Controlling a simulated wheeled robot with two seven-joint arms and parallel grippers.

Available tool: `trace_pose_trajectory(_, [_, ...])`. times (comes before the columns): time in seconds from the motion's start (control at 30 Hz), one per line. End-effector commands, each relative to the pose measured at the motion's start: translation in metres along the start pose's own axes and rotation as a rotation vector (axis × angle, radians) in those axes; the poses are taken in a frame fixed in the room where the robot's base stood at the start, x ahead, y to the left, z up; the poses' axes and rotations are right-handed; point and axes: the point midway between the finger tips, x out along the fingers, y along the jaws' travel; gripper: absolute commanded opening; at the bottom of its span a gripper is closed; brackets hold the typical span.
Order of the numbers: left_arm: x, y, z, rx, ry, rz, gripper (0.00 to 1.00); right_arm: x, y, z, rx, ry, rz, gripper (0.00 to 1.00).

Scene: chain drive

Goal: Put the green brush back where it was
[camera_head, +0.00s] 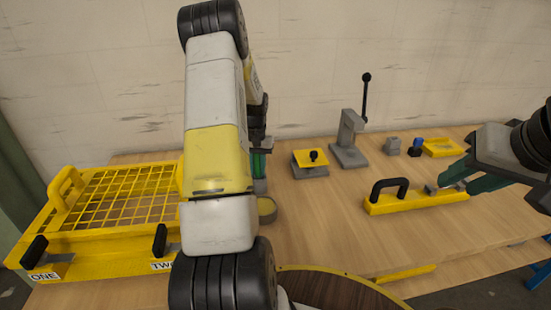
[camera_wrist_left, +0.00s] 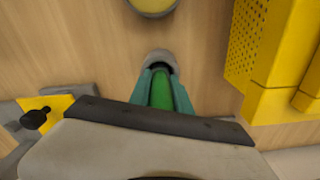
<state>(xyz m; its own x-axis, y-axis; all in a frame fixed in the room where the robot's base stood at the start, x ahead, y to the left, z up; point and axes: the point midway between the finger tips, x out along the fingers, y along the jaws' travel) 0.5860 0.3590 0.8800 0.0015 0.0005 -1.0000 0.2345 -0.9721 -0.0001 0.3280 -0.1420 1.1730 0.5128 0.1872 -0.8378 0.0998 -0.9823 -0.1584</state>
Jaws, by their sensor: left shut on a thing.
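The green brush (camera_wrist_left: 162,92) is upright or nearly so between the teal fingers of my left gripper (camera_wrist_left: 160,85) in the left wrist view. A grey rounded end shows beyond the fingertips. In the head view, the brush (camera_head: 259,164) shows as a green strip beside my left arm, which hides most of the gripper. A round yellow holder (camera_head: 266,209) stands on the table nearby. It also shows at the top edge of the wrist view (camera_wrist_left: 152,6), apart from the brush. My right gripper (camera_head: 466,181) is open near the right end of a yellow bar.
A yellow mesh-topped crate (camera_head: 60,247) stands at left. A grey block with a yellow plate (camera_head: 310,163), a lever press (camera_head: 349,140) and a yellow tray (camera_head: 443,147) stand at the back. The yellow bar (camera_head: 415,202) has a black handle. Bare table lies in the middle.

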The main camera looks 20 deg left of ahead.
Motion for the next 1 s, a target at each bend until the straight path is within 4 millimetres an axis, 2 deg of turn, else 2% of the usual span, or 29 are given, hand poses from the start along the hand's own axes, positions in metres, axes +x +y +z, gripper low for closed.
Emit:
trace_pose_trajectory(0.2, [0.003, 0.0, 0.0, 0.001, -0.001, 0.0, 0.0, 0.0, 0.0, 0.0, 0.0, 0.0, 0.0, 0.36])
trace_pose_trajectory(0.23, [0.003, 0.0, 0.0, 0.001, 0.0, 0.0, 0.28, 0.0, 0.0, 0.0, 0.0, 0.0, 0.0, 0.36])
trace_pose_trajectory(0.33, [0.002, 0.0, 0.0, 0.001, 0.0, 0.0, 0.46, 0.0, 0.0, 0.0, 0.0, 0.0, 0.0, 0.36])
trace_pose_trajectory(0.63, [0.002, 0.0, 0.0, 0.001, -0.001, 0.0, 0.46, 0.0, 0.0, 0.0, 0.0, 0.0, 0.0, 0.36])
trace_pose_trajectory(0.73, [-0.004, 0.0, 0.0, 0.001, 0.0, 0.0, 0.46, 0.0, 0.0, 0.0, 0.0, 0.0, 0.0, 0.36])
trace_pose_trajectory(0.87, [-0.024, 0.0, -0.001, 0.001, 0.003, 0.0, 0.46, 0.0, 0.0, 0.0, 0.0, 0.0, 0.0, 0.36])
trace_pose_trajectory(1.0, [-0.055, 0.0, -0.001, 0.002, 0.005, -0.001, 0.46, 0.0, 0.0, 0.0, 0.0, 0.0, 0.0, 0.36])
